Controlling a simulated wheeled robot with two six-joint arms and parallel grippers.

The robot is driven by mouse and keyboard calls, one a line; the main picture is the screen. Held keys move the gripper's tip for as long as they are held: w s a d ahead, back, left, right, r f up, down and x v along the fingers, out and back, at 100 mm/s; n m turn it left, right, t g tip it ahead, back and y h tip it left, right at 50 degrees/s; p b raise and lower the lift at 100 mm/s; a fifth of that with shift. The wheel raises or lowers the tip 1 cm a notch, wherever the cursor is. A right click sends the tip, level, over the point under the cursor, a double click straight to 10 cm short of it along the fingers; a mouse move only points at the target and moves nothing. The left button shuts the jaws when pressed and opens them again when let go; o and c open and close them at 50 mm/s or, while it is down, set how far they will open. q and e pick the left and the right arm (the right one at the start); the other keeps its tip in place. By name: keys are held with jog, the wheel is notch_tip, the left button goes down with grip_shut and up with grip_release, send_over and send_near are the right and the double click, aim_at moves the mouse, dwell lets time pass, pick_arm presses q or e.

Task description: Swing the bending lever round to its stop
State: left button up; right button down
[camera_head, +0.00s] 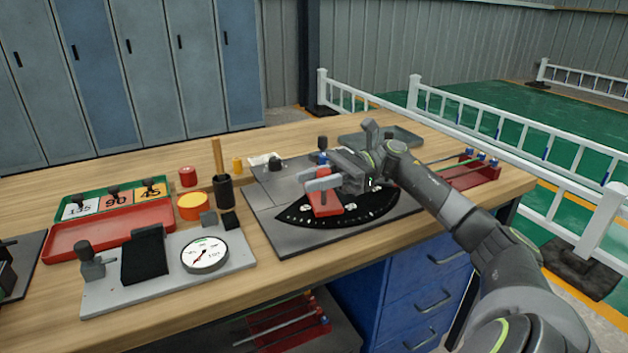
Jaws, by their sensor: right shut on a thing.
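The bending lever (324,205) is a red arm lying over a black, fan-shaped angle scale (366,219) with white marks. Both sit on a grey base plate (285,238) on the workbench. My right gripper (322,183) reaches in from the right and is shut on the lever; its fingers hide the gripped part. A post with a blue part (323,157) stands on the plate behind the gripper. Which scale mark the lever points at is too small to tell. My left gripper is not in view.
Left of the plate are a black cup with a wooden handle (224,191), an orange roll (193,206), a dial gauge (205,254) on a grey board and a red tray (110,230).

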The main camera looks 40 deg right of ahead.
jog(key=shift+r, duration=0.1)
jog(key=c, duration=1.2)
grip_release()
jog(key=shift+d, duration=0.25)
jog(key=b+v, duration=0.2)
jog(key=v, duration=1.2)
jog(key=shift+b+v, duration=0.55)
jog(key=shift+v, duration=0.55)
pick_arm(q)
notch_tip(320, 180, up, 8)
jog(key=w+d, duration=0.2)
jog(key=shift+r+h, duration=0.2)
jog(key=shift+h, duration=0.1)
pick_arm(e)
jog(key=shift+s+d, duration=0.15)
jog(key=shift+d, duration=0.25)
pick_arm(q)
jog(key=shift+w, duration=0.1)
